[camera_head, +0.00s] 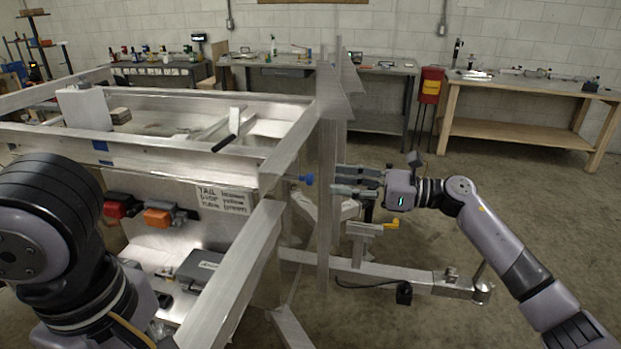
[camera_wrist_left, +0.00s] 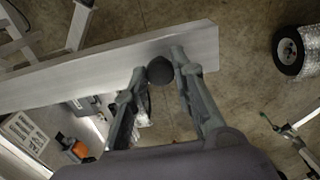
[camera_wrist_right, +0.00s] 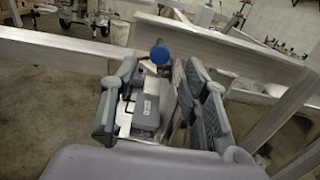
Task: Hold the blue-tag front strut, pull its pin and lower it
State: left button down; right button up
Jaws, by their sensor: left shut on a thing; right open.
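A blue round knob (camera_head: 306,179) on a short stem stands beside the upright aluminium posts (camera_head: 327,150). It also shows in the right wrist view (camera_wrist_right: 160,55), just beyond and between the fingertips. My right gripper (camera_head: 338,189) is open and empty, pointing at the knob from the right, apart from it. My left gripper (camera_wrist_left: 160,72) is shut on a black round grip (camera_wrist_left: 161,70) beside an aluminium beam (camera_wrist_left: 60,78). In the head view the left gripper is not visible; only my left arm shows. I cannot tell which part carries the grip. A blue tag (camera_head: 100,146) is on the frame rail.
A trailer frame (camera_head: 150,152) fills the left, with a black-ended handle (camera_head: 224,143) and red and orange lamps (camera_head: 158,216). A coupler arm (camera_head: 400,275) reaches right, low down. Workbenches (camera_head: 520,85) line the wall. Open floor lies at right.

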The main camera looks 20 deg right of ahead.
aim_at(313, 178)
jog(key=x, duration=0.7)
jog(key=shift+w+a, duration=0.2)
jog(key=shift+c, duration=0.2)
grip_shut()
dwell(0.4)
